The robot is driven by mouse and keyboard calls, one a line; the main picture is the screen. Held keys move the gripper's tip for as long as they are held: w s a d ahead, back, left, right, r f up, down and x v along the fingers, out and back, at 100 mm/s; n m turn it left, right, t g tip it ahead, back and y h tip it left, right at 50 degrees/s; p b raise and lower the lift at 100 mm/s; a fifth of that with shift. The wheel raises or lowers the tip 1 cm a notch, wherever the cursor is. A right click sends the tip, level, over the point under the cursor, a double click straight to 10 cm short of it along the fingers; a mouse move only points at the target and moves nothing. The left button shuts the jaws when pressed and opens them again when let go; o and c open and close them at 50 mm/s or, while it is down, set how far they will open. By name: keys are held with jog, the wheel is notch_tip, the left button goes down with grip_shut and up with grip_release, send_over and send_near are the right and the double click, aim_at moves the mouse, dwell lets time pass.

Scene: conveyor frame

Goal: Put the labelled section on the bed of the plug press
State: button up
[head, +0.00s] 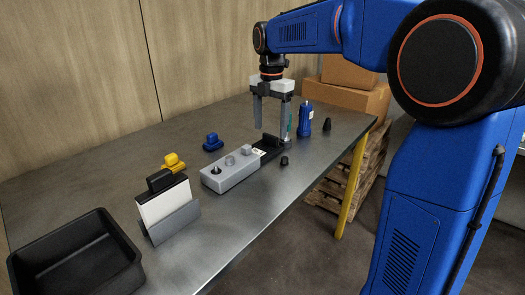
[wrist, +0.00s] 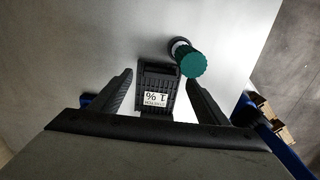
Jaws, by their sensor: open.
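A black ribbed piece with a white label reading "1 %" (wrist: 157,88) lies between my fingers in the wrist view. In the head view a black piece with a white label (head: 271,143) sits at the right end of a long grey block (head: 228,174) carrying several pegs. A teal-capped post (wrist: 193,64) stands beside the black piece. My gripper (head: 271,132) is open and empty above it, pointing down, and its fingers (wrist: 160,78) flank the piece. I cannot tell for certain which part is the press bed. The right finger partly hides the post in the head view.
Blue (head: 213,142) and yellow (head: 174,162) knobbed pieces lie behind the block. A white board in a grey stand (head: 174,222) and a black bin (head: 75,262) are nearer left.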

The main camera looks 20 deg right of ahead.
jog(key=shift+f, duration=1.2)
jog(key=c, duration=1.7)
jog(key=shift+o, duration=0.2)
jog(key=shift+r, duration=0.15)
